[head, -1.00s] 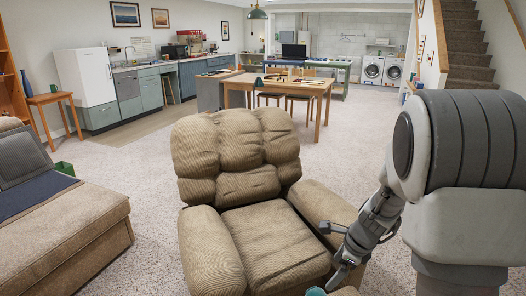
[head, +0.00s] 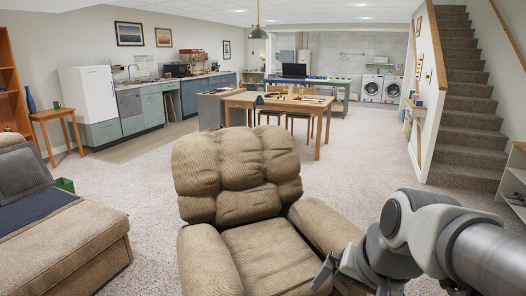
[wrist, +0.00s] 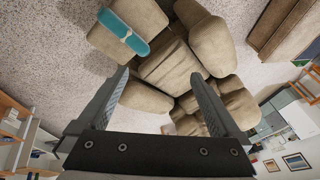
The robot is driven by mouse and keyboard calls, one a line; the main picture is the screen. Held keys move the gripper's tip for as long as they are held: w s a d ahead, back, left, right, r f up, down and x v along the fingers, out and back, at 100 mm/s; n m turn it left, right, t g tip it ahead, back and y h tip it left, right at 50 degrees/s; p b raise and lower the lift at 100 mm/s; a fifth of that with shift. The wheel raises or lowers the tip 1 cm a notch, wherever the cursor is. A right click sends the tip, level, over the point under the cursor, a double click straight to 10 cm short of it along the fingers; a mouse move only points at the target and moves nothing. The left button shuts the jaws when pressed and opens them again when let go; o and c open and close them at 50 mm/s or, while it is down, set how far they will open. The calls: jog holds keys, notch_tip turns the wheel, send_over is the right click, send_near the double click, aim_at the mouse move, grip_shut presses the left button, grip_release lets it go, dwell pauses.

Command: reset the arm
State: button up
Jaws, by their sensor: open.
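My gripper (head: 335,272) is at the lower right of the head view, over the right armrest of the tan recliner (head: 262,262). In the wrist view my gripper (wrist: 162,85) shows two dark fingers spread wide, with nothing held between them. The recliner's cushions (wrist: 168,68) show beyond and between the fingers. My forearm reaches in from the right edge of the head view, low and bent at the wrist. Whether the gripper touches the armrest cannot be told.
A sofa (head: 70,250) is at the left, a wooden table (head: 290,104) behind the recliner, stairs (head: 466,100) at right. Carpet (head: 375,165) is clear between recliner and stairs.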

jog(key=s+r+n+t+h+p, duration=0.1)
jog(key=s+r+n+h+p, duration=0.15)
jog(key=s+n, duration=0.3)
notch_tip(320, 180, up, 14)
jog(key=y+p, duration=0.1)
jog(key=p, duration=1.1)
jog(key=shift+s+d, duration=0.2)
jog(key=shift+d, duration=0.25)
jog(key=shift+f+m, duration=0.1)
jog(key=shift+m, duration=0.15)
